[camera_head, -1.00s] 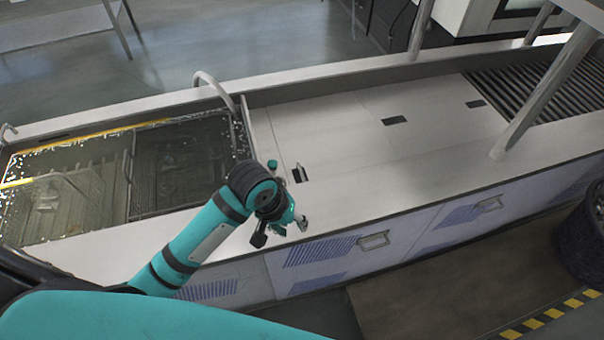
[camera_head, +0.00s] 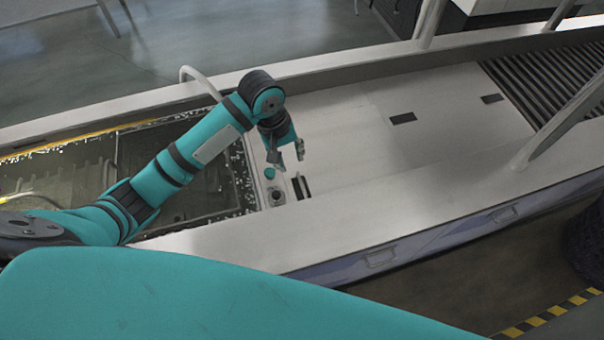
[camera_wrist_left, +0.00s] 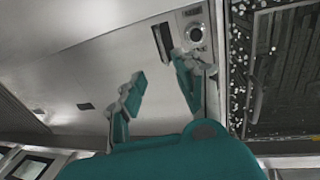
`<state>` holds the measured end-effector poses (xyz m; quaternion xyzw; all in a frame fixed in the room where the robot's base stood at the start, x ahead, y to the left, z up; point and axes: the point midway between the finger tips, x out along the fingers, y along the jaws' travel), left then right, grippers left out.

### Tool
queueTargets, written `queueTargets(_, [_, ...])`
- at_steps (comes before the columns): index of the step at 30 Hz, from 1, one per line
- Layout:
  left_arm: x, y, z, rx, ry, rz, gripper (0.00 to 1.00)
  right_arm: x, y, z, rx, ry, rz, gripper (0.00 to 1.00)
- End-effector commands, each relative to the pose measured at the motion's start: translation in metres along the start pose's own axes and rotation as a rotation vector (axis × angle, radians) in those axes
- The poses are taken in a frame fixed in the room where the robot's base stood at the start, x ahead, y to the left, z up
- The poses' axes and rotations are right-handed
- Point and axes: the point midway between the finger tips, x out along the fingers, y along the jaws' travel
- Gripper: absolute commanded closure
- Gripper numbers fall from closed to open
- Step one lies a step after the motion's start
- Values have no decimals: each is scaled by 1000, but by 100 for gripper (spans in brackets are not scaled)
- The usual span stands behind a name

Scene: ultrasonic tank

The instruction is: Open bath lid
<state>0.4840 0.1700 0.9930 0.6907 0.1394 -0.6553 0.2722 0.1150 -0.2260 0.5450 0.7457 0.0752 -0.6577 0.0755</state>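The closed bath lid (camera_head: 350,140) is a flat light-grey panel over the middle of the tank. A dark slot (camera_head: 301,187) lies at its left end, beside a small plate with round buttons (camera_head: 277,196). My left gripper (camera_head: 288,156) hangs above this end of the lid, open and empty, apart from the slot. In the left wrist view the gripper (camera_wrist_left: 155,88) has its fingers spread. The slot (camera_wrist_left: 161,42) and a round button (camera_wrist_left: 195,33) show beyond them. My right gripper is not in view.
The open bath (camera_head: 70,175) with dark liquid lies left of the lid, partly hidden by my left arm. A curved pipe (camera_head: 200,80) rises at the back rim. More dark slots (camera_head: 403,118) and a roller section (camera_head: 550,80) lie to the right, with a slanted post (camera_head: 560,128).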

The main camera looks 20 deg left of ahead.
Motion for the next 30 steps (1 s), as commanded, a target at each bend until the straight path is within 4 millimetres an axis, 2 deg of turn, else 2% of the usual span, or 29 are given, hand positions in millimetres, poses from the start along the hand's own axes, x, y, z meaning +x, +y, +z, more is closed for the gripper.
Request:
queueTargets(5, [23, -1, 1, -1, -4, -3, 67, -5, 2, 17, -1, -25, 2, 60])
queueTargets(9, [52, -1, 1, -1, -4, -4, 67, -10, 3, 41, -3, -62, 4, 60])
queueTargets(12, [74, -1, 1, -2, -3, -4, 67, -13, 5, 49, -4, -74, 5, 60])
queueTargets(16, [103, 0, 1, -1, -3, -3, 67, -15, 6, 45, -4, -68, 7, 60])
queueTargets(21, [138, 0, 1, 0, -2, -3, 67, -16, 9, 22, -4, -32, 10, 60])
queueTargets(25, [156, 0, 1, 1, -1, 0, 67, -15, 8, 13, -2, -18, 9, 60])
queueTargets(30, [169, 0, 0, 2, 1, -1, 67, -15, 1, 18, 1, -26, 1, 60])
